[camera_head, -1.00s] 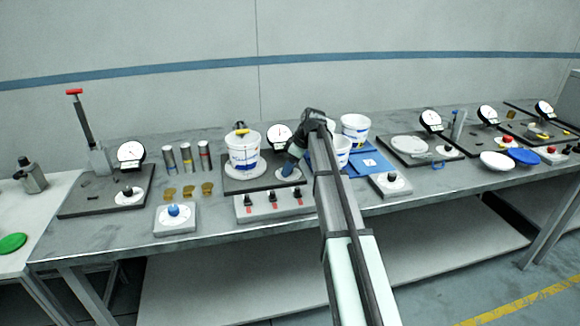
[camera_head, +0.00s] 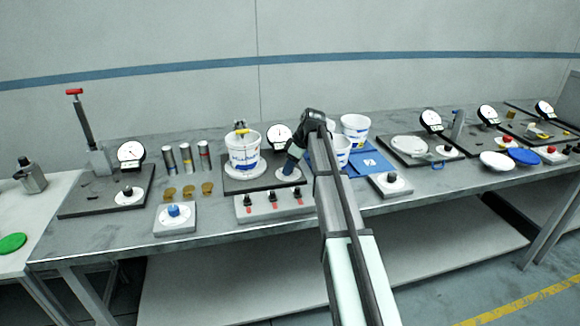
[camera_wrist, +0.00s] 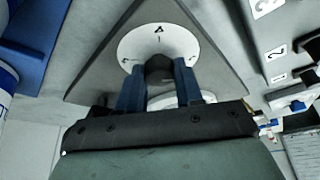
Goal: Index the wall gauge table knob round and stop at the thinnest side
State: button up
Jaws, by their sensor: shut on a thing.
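The wall gauge table is a dark plate (camera_head: 235,187) carrying a white pail (camera_head: 244,155) with blue print and a dial gauge (camera_head: 279,135). The gauge needle is too small to read. My gripper (camera_head: 288,170) reaches down over the white marked disc at the plate's right end. In the wrist view the dark knob (camera_wrist: 159,68) stands at the middle of the white disc (camera_wrist: 157,38), between my two blue fingers, which are shut on it. Marks show around the disc's rim; its near part is hidden by the fingers.
A control box (camera_head: 273,207) with several black knobs stands in front of the plate. White tubs (camera_head: 355,129) and a blue sheet (camera_head: 371,163) lie right of my arm. Several metal cylinders (camera_head: 186,159) stand left of the pail. Other gauge stations line the bench.

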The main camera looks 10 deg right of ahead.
jog(key=m, duration=0.2)
jog(key=m+t+h, duration=0.1)
jog(key=m, duration=0.1)
jog(key=shift+s+a+m+t, duration=0.1)
jog(key=shift+s+m+t, duration=0.1)
jog(key=shift+m+t, duration=0.1)
jog(key=m+h, duration=0.1)
jog(key=m, duration=0.3)
jog(key=shift+a+m+t+h, duration=0.15)
jog(key=shift+m+t+h, duration=0.15)
jog(key=shift+h, duration=0.1)
jog(key=m+h, duration=0.1)
jog(key=m, duration=0.3)
jog(key=shift+w+a+m+h, duration=0.1)
jog(key=shift+m+h, duration=0.2)
jog(key=shift+h, duration=0.1)
jog(key=shift+a+m+g+h, duration=0.1)
jog(key=shift+m+g+h, duration=0.5)
jog(key=shift+m, duration=1.4)
jog(key=o, duration=1)
jog(key=shift+o, duration=0.2)
jog(key=shift+r, duration=0.1)
